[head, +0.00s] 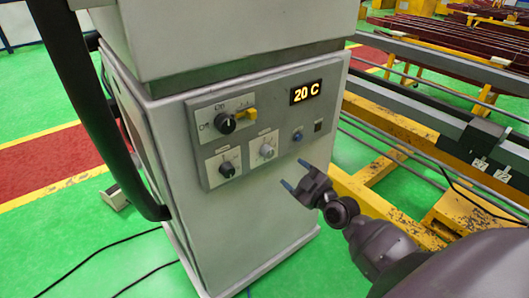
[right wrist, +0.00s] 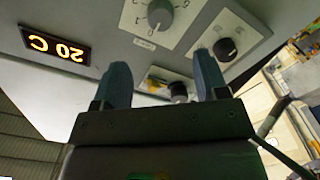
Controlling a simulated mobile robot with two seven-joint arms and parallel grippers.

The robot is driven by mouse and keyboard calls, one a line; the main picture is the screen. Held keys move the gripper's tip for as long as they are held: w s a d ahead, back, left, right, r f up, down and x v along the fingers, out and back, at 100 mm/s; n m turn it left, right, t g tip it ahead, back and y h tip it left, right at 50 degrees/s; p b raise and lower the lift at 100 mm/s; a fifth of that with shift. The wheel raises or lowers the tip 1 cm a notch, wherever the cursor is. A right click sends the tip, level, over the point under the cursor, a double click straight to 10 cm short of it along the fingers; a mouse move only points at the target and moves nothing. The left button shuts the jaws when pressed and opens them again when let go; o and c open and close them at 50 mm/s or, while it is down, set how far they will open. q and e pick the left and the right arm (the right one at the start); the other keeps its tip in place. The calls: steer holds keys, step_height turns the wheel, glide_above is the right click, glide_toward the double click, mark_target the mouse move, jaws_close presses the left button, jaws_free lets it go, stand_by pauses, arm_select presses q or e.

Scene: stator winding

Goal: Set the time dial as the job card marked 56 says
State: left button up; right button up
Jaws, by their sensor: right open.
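A control panel (head: 262,125) on a grey cabinet carries several knobs; their labels are too small to read, so I cannot tell which is the time dial. A grey knob (head: 266,150) sits at lower middle, with a numbered scale in the right wrist view (right wrist: 160,14). A black knob (head: 227,169) is left of it, also in the wrist view (right wrist: 226,49). A larger black knob (head: 227,123) is above, beside a yellow part. My right gripper (head: 296,175) is open and empty, apart from the panel, below and right of the grey knob. My left gripper is out of view.
A lit display (head: 305,92) reads 20 C. A blue button (head: 298,136) and a dark switch (head: 318,126) are right of the knobs. Yellow frames stand right; cables lie on the green floor.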

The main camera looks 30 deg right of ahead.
mark_target(270, 154)
steer(key=w, duration=0.7)
steer(key=w+a, duration=0.1)
steer(key=w, duration=0.2)
steer(key=shift+w, duration=0.35)
steer(key=c, duration=0.9)
